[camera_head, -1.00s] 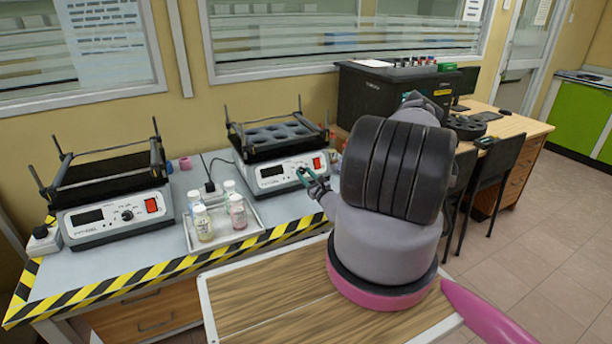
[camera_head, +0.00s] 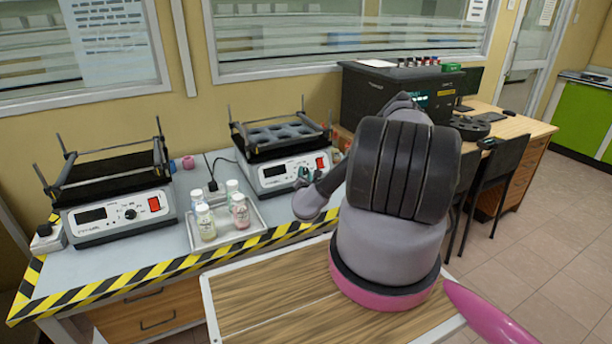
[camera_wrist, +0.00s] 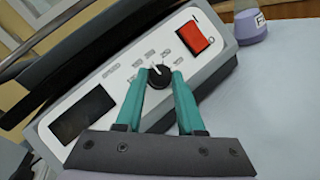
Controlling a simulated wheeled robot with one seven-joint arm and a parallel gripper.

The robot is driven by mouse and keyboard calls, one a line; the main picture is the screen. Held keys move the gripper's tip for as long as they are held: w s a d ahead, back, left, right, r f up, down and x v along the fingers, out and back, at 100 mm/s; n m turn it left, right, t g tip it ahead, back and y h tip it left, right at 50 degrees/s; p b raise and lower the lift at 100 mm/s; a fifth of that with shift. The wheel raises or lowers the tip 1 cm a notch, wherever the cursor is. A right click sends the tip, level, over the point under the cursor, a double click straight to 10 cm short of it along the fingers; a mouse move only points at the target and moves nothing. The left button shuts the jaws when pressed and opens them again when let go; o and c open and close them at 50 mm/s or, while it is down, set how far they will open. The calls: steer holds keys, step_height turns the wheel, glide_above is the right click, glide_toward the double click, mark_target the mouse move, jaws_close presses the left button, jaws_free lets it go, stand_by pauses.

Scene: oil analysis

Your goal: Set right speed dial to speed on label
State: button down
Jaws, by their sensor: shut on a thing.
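The right shaker (camera_head: 286,172) stands on the bench, with a dark display and a red switch on its white front panel. Its black speed dial (camera_wrist: 158,76) shows in the wrist view, with a light pointer mark near its top. My gripper (camera_wrist: 158,80) has its two green fingers closed on the sides of this dial. In the head view my gripper (camera_head: 304,175) is at the panel, and my arm hides most of it and the dial. The printed marks around the dial are too small to read. The label with the speed cannot be made out.
A metal tray (camera_head: 256,222) with several capped bottles (camera_head: 205,222) stands left of my gripper. The left shaker (camera_head: 118,215) is further left. A black box-shaped instrument (camera_head: 372,100) stands at the back right. A bottle (camera_wrist: 251,22) shows beside the right shaker.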

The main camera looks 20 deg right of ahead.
steer(key=m+g, duration=0.1)
steer(key=m, duration=0.1)
steer(key=m+g, duration=0.1)
steer(key=m, duration=0.1)
steer(key=m+g+h, duration=0.1)
steer(key=m, duration=0.1)
steer(key=shift+w+r, duration=0.1)
steer(key=shift+r, duration=0.15)
steer(key=m+g, duration=0.1)
steer(key=m, duration=0.1)
steer(key=m+g, duration=0.2)
steer(key=shift+w+r+m+y, duration=0.1)
steer(key=shift+r+m+y, duration=0.1)
steer(key=shift+m+y, duration=0.15)
steer(key=shift+m+g, duration=0.25)
steer(key=shift+g, duration=0.05)
steer(key=c, duration=0.5)
jaws_free()
steer(key=v, duration=1)
steer(key=shift+s+a+r, duration=0.15)
steer(key=shift+s+a, duration=0.1)
steer(key=shift+s, duration=0.05)
